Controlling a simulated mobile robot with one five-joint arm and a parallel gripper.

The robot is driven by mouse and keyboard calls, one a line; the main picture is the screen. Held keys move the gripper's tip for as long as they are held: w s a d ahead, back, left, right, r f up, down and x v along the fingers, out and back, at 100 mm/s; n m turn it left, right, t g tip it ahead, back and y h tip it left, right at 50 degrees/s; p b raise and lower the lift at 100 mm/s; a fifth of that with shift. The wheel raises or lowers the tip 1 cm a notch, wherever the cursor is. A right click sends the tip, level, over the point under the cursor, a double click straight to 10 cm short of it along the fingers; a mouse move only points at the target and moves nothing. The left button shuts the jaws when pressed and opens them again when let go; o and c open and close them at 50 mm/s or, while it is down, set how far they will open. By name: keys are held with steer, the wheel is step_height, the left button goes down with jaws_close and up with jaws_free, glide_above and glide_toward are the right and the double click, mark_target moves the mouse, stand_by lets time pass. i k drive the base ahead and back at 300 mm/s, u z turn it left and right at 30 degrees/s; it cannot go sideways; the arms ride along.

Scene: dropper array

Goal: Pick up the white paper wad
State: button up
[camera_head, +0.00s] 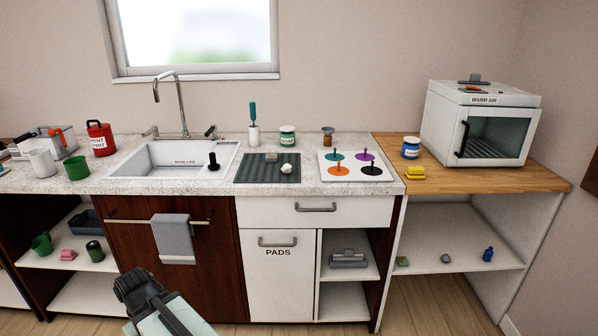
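The white paper wad (287,169) is a small crumpled lump. It lies on the dark ribbed mat (250,174) on the counter, right of the sink. A small grey block (271,157) lies on the same mat, just behind and left of the wad. My gripper (131,283) is at the lower left of the view, in front of the cabinets and well apart from the wad. Its fingers are dark and too small to show whether they are open or shut.
Left of the mat is the sink (150,172) with a black stopper (213,162). Right of it is a white board (327,172) with coloured pegged discs. A green-lidded jar (287,136) stands behind. A grey towel (174,240) hangs on the cabinet front. Floor shows at lower right.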

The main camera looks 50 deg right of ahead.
mark_target(287, 168)
steer(key=u, duration=0.1)
steer(key=i, duration=0.9)
